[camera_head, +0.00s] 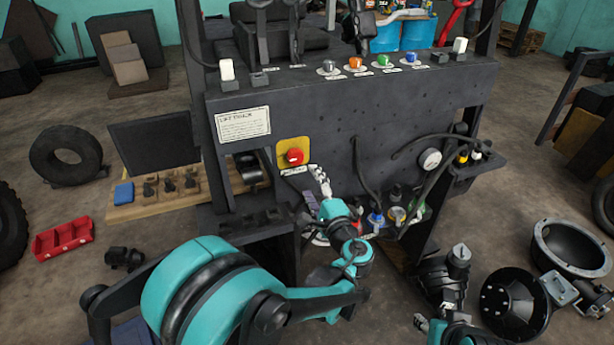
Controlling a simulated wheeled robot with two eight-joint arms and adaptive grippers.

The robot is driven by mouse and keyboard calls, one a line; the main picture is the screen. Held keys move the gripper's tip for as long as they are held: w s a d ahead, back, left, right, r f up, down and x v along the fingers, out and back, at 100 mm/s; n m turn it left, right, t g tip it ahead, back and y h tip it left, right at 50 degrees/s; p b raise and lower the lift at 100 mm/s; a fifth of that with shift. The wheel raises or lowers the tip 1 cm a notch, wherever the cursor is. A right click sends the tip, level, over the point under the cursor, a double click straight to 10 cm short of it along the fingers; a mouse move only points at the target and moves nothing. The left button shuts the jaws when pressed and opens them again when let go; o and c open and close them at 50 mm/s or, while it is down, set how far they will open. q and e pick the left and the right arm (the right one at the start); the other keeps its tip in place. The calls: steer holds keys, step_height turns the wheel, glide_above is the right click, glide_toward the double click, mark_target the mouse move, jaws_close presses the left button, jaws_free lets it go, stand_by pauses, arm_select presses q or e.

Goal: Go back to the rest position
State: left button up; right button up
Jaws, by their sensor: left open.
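My left gripper (318,172) is in front of the dark forklift panel (350,110), just right of and below the red emergency button (294,156) on its yellow plate. It is open, with no object seen between its small, pale fingers. I cannot tell whether it touches the panel. My teal left arm reaches up to it from the lower left. Part of my right arm shows at the bottom right. A small pale piece (421,322) there may be its gripper, but it is too small to tell its state.
Cables and colored connectors (376,220) are right of my left gripper. A wooden board with black knobs (170,187) and a red tray (62,238) are at left. A black dish (513,305) and an open round housing (572,248) lie at right.

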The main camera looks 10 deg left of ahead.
arm_select(q)
steer(key=shift+s+d, duration=0.1)
steer(key=shift+s, duration=0.05)
stand_by(0.3)
steer(key=s+a+f+n+g+h, duration=0.4)
steer(key=s+a+n+g, duration=0.25)
steer(key=s+a, duration=0.4)
steer(key=s+d+f+n+h, duration=0.2)
steer(key=s+d+n+h, duration=0.1)
steer(key=s, duration=0.5)
steer(key=s+d+f+n+g+h, duration=0.1)
steer(key=s+d+f+n+h, duration=0.1)
steer(key=s, duration=0.6)
steer(key=shift+d+f+n+h, duration=0.35)
steer(key=shift+d+n+h, duration=0.15)
steer(key=shift+d+n, duration=0.3)
steer(key=shift+a, duration=0.1)
